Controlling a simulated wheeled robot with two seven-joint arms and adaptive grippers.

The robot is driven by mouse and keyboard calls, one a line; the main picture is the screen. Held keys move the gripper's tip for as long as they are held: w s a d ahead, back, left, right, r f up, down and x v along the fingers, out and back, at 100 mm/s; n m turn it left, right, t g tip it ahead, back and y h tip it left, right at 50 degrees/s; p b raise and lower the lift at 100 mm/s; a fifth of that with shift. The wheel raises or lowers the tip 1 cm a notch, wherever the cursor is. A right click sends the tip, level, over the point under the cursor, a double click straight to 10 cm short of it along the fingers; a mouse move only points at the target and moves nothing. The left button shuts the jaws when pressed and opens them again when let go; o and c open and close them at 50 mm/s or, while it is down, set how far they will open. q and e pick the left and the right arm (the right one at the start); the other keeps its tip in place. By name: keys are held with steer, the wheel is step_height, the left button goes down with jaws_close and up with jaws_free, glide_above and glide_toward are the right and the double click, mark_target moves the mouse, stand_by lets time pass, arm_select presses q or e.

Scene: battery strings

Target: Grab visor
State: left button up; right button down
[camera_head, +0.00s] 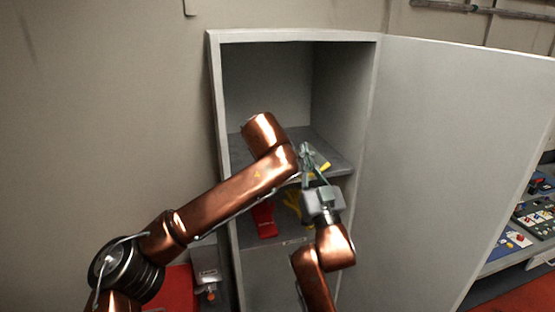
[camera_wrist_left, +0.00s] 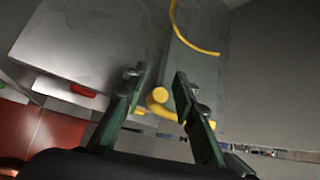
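A visor with yellow parts seems to lie on the cabinet's upper shelf. A yellow edge of it (camera_head: 322,168) shows beside my right gripper (camera_head: 309,158) in the head view. In the left wrist view, a yellow rounded end and strip (camera_wrist_left: 160,96) show between and just beyond the fingertips of my left gripper (camera_wrist_left: 158,79). A yellow arc (camera_wrist_left: 190,38) curves above them. My left gripper is open, with a clear gap between its dark green fingers. In the head view my left arm hides its own gripper. My right gripper's fingers are too small to judge.
The grey cabinet (camera_head: 216,100) stands open, its door (camera_head: 430,150) swung out to the right. Below the upper shelf sit a red item (camera_head: 264,220) and yellow items (camera_head: 293,206). A panel with several switches (camera_head: 535,215) is at the far right. The wall is on the left.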

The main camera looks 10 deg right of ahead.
arm_select(q)
steer(key=shift+c, duration=0.4)
jaws_close()
arm_select(e)
steer(key=shift+r, duration=0.15)
steer(key=shift+r, duration=0.45)
steer(key=v, duration=1.2)
